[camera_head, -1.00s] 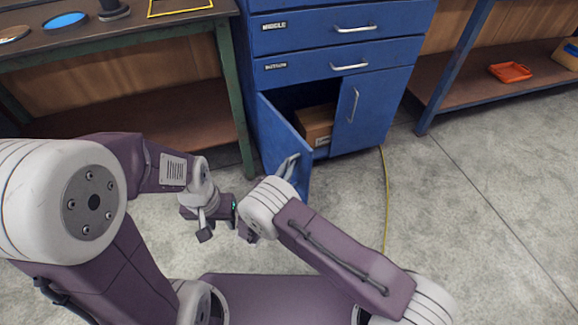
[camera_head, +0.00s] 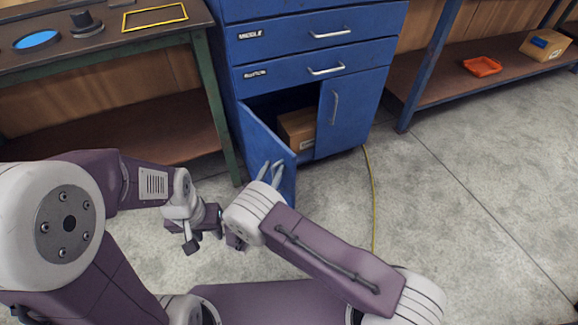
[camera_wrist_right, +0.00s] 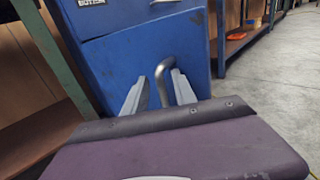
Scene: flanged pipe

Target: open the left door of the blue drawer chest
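The blue drawer chest (camera_head: 290,50) stands in the upper middle of the head view. Its left door (camera_head: 262,145) is swung partly out towards me, showing a dark interior. The right door (camera_head: 348,115) is shut. My right gripper (camera_head: 270,172) is at the left door's outer face. In the right wrist view, its two fingers are apart on either side of the door's curved metal handle (camera_wrist_right: 164,75), with no clear grip on it. My left gripper (camera_head: 214,232) hangs left of the door, apart from it; its fingertips are too unclear to judge.
A cardboard box (camera_head: 298,130) sits inside the chest. A green-legged workbench (camera_head: 110,45) stands close on the left, and a shelf with an orange tray (camera_head: 482,66) on the right. A yellow cable (camera_head: 372,195) lies on the otherwise clear floor.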

